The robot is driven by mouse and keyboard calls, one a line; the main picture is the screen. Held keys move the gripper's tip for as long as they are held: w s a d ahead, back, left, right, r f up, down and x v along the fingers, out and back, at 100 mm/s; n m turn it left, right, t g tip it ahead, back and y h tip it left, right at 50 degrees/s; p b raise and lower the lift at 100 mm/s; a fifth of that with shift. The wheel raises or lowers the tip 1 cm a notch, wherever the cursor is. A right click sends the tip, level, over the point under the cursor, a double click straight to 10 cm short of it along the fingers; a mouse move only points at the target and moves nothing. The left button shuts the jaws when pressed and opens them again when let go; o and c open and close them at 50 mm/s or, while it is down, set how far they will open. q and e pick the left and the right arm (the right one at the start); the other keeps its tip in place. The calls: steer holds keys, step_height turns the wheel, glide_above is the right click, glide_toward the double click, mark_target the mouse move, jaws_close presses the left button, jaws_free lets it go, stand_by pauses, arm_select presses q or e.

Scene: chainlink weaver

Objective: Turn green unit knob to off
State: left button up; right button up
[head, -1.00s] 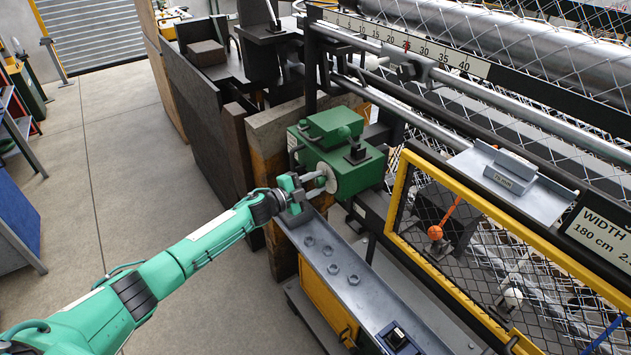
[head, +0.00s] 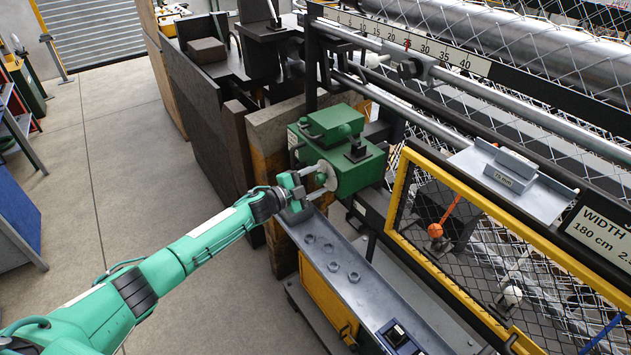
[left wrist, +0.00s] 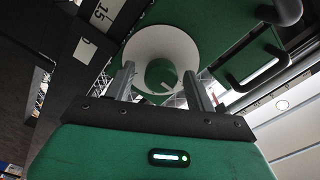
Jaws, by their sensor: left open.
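The green unit (head: 345,165) is a green metal box on the machine's near left end. Its knob shows in the left wrist view as a green round knob (left wrist: 160,76) with a pale mark, in front of a white round dial plate (left wrist: 183,47). In the head view the dial plate (head: 327,175) is partly covered by my gripper. My left gripper (head: 318,181) is open, with one finger on each side of the knob. I cannot tell whether the fingers touch it. My right gripper is not in view.
A grey shelf (head: 372,300) with several nuts lies below the gripper. A yellow-framed mesh guard (head: 480,205) stands to the right. A dark handle (left wrist: 280,12) is beside the dial in the left wrist view. The floor (head: 130,180) at left is clear.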

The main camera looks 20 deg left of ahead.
arm_select(q)
steer(key=shift+s+a+f, duration=0.1)
steer(key=shift+s+a, duration=0.2)
steer(key=shift+s, duration=0.1)
steer(key=b+v, duration=0.5)
steer(key=v, duration=0.7)
steer(key=shift+s+a, duration=0.3)
